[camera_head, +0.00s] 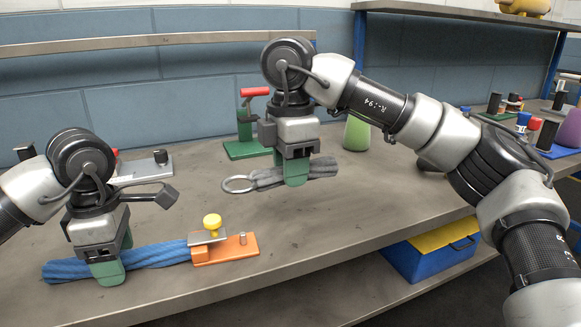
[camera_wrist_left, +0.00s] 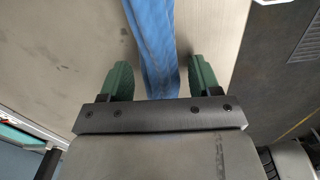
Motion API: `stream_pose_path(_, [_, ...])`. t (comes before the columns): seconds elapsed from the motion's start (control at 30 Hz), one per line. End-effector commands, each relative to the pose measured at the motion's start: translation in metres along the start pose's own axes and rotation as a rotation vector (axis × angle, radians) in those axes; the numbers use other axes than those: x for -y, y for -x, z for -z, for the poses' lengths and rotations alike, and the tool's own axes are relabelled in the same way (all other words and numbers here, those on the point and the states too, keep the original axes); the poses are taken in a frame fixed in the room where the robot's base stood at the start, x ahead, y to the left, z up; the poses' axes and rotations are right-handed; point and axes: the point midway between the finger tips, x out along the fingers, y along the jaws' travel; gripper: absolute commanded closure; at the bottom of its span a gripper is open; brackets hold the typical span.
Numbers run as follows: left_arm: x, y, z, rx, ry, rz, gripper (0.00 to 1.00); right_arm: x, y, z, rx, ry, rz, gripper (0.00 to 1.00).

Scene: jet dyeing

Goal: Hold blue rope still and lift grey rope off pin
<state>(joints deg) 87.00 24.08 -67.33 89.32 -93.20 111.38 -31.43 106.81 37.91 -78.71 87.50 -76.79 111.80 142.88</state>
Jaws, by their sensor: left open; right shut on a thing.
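The blue rope (camera_head: 160,256) lies on the table, its right end under the metal plate of an orange clamp block (camera_head: 240,247) with a yellow knob. A bare metal pin (camera_head: 242,238) stands on that block. My left gripper (camera_head: 107,274) is open around the blue rope; in the left wrist view the rope (camera_wrist_left: 154,45) runs between the green fingers (camera_wrist_left: 160,82), with gaps on both sides. My right gripper (camera_head: 297,178) is shut on the grey rope (camera_head: 322,168), held above the table, its metal ring (camera_head: 238,184) pointing left, clear of the pin.
A green block with a red-handled clamp (camera_head: 247,130) stands behind my right gripper. A grey plate with a black knob (camera_head: 146,166) lies at the back left. A blue and yellow box (camera_head: 432,252) sits below the table's front edge.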

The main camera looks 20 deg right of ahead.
Motion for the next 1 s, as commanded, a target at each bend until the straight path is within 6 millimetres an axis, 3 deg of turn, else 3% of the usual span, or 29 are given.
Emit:
stream_pose_path(0.17, [0.000,0.010,0.000,0.001,0.001,-0.001,0.37,0.000,0.000,0.000,0.000,0.000,0.000,0.96])
stream_pose_path(0.5, [-0.001,0.079,0.000,-0.002,0.002,-0.005,0.37,0.000,0.000,0.000,0.000,0.000,-0.001,0.96])
stream_pose_path(0.7, [-0.001,0.109,0.000,-0.001,0.002,-0.002,0.37,0.000,0.000,0.000,0.000,0.000,0.000,0.96])
stream_pose_path(1.0, [0.000,0.120,0.000,0.000,-0.001,0.001,0.37,0.000,0.000,0.000,0.000,0.000,-0.001,0.96])
